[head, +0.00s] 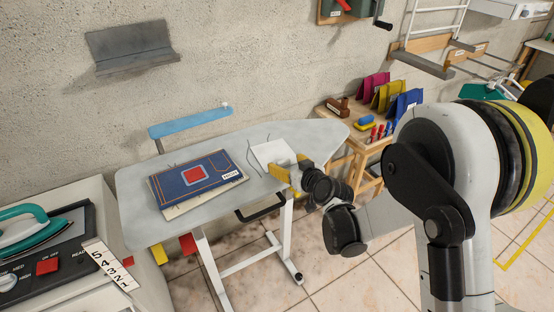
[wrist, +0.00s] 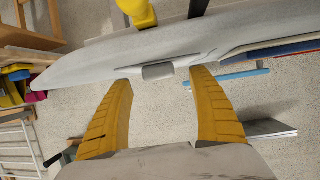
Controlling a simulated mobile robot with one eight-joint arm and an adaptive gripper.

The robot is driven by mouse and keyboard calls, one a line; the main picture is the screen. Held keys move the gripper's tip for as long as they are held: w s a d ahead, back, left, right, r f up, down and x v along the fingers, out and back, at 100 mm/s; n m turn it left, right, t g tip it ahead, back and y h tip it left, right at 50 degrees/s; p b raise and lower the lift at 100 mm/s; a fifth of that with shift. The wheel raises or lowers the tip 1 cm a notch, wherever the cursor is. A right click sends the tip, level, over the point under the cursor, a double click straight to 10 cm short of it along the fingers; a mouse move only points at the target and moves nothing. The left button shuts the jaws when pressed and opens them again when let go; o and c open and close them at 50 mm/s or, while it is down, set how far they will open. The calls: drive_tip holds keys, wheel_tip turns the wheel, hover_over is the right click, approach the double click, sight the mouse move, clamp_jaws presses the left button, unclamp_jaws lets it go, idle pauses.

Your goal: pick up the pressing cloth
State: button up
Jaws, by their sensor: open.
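A white square piece, which looks like the pressing cloth (head: 272,152), lies on the grey ironing board (head: 215,150), right of its middle. In the head view my gripper (head: 285,177) is at the board's front edge, with its yellow fingers just in front of the cloth and partly hiding it. In the wrist view my gripper (wrist: 160,76) is open, with its two yellow fingers apart. The board (wrist: 90,68) fills the upper part there, seen nearly edge-on. A small grey piece shows between the fingertips; I cannot tell what it is.
A blue panel with a red square (head: 195,180) lies on the board's left. A light blue bar (head: 190,122) is behind the board. A teal iron (head: 28,222) stands at left. A wooden table (head: 355,135) with colored items stands at right. A black handle (head: 260,208) juts from the front edge.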

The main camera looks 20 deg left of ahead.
sight(284, 161)
drive_tip(key=x, duration=0.3)
drive_tip(key=shift+f+b, duration=0.1)
drive_tip(key=shift+b, duration=0.25)
drive_tip(key=c, duration=1.3)
